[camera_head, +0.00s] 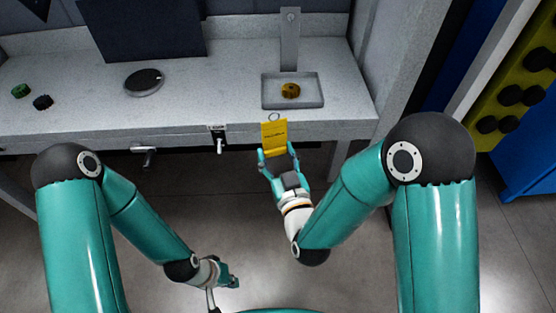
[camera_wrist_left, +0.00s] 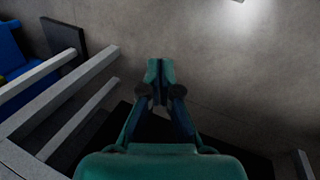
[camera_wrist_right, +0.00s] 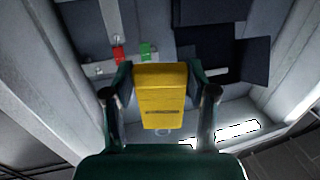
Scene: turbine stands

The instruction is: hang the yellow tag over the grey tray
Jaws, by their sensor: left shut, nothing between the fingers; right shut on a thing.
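The yellow tag (camera_head: 274,135) is held upright by my right gripper (camera_head: 279,158), with a small ring at its top. It also fills the middle of the right wrist view (camera_wrist_right: 160,95), between the two fingers. The grey tray (camera_head: 266,91) sits on the bench top near its right end, just beyond the tag.
On the bench (camera_head: 200,110) are a round dark disc (camera_head: 144,82), a green knob (camera_head: 21,91) and a black knob (camera_head: 43,102). A valve handle (camera_head: 219,144) and another fitting (camera_head: 144,154) stick out at the front edge. A blue cabinet (camera_head: 525,150) stands at right.

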